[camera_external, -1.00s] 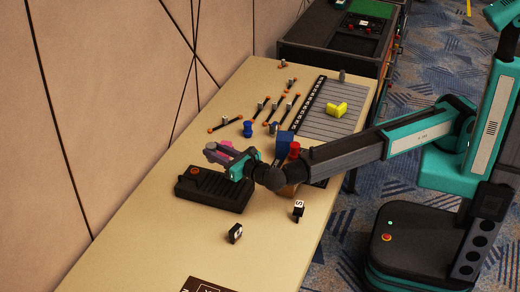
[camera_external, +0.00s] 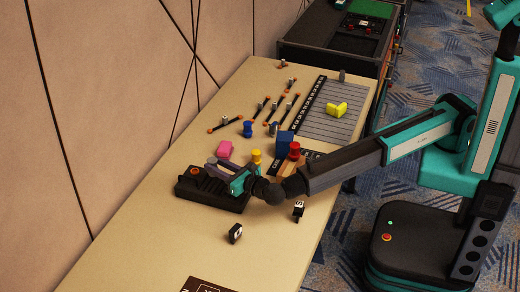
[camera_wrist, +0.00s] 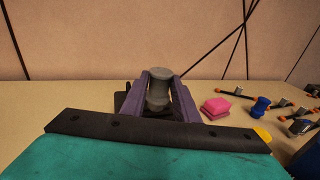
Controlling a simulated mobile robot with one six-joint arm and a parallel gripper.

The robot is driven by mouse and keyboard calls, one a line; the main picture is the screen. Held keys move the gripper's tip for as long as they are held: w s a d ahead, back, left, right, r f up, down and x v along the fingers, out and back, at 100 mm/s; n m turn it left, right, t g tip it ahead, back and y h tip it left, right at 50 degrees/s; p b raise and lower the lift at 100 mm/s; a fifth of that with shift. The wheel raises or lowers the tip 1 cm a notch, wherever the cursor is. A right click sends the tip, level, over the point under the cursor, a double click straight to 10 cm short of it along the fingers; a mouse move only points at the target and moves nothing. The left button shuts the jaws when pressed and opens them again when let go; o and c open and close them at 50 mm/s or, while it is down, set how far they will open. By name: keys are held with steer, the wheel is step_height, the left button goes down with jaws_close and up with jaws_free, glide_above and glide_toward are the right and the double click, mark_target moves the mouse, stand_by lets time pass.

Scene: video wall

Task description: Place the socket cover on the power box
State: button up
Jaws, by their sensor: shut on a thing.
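The power box (camera_external: 212,200) is a low black box on the table, left of centre in the external view. Only small dark parts of it show behind the fingers in the wrist view (camera_wrist: 121,101). My gripper (camera_external: 213,170) is low over the box. In the wrist view, my gripper (camera_wrist: 158,92) is shut on a grey, waisted, spool-like piece (camera_wrist: 158,90), which looks like the socket cover. It stands about upright between the two purple-grey fingers. Its lower end is hidden, so I cannot tell whether it touches the box.
A pink block (camera_external: 224,149), a yellow piece (camera_external: 256,156), a blue spool (camera_external: 247,129) and a red piece (camera_external: 294,150) stand near the arm. Small black blocks (camera_external: 235,233) lie in front. The wall (camera_external: 120,100) rises behind the table. The front left table is mostly clear.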

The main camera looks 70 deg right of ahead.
steer(key=shift+f, duration=1.85)
steer(key=shift+f, duration=0.2)
steer(key=o, duration=1)
steer(key=shift+r, duration=0.2)
steer(key=shift+p+v, duration=0.45)
steer(key=shift+v, duration=1.6)
